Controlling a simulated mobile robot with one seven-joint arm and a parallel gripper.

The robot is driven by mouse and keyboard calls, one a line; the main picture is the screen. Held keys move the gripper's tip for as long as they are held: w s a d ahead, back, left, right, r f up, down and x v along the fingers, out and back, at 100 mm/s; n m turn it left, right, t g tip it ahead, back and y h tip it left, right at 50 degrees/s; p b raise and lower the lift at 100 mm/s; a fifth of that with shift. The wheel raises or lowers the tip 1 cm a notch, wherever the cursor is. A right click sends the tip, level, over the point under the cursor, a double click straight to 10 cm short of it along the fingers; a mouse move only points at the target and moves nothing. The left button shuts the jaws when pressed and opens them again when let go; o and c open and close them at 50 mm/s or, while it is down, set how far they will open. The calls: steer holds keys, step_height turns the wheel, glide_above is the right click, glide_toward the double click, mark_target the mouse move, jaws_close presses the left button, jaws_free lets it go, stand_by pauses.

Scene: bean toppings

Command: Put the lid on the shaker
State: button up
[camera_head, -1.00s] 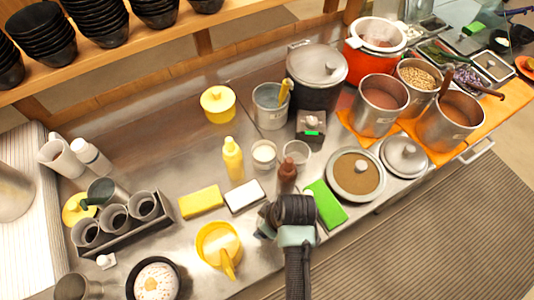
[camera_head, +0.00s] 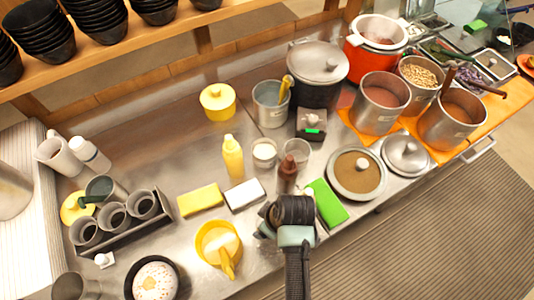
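My gripper (camera_head: 290,214) is over the front of the steel counter, seen from above and behind. Its wrist hides its fingertips, so I cannot see whether it is open or holds anything. Just beyond it stands a brown bottle (camera_head: 287,174), its base partly hidden. Behind that are a small cup with white contents (camera_head: 264,153) and a clear, empty-looking cup (camera_head: 297,152), both open on top. One of these may be the shaker; I cannot tell which. I cannot make out a loose shaker lid for certain; a small white piece (camera_head: 104,260) lies at the front left.
A yellow squeeze bottle (camera_head: 233,157) stands left of the cups. Yellow (camera_head: 200,200), white (camera_head: 244,195) and green (camera_head: 326,202) blocks lie around my gripper. A yellow pitcher (camera_head: 219,248) is front left. Pots crowd the right. The counter's left middle is clear.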

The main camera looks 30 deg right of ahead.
steer(key=shift+r+p, duration=0.15)
steer(key=shift+p, duration=0.15)
steer(key=shift+f, duration=0.25)
stand_by(0.4)
steer(key=o, duration=0.7)
step_height(320, 180, up, 7)
steer(key=p, duration=0.6)
steer(key=shift+f+p, duration=0.2)
steer(key=shift+p, duration=0.15)
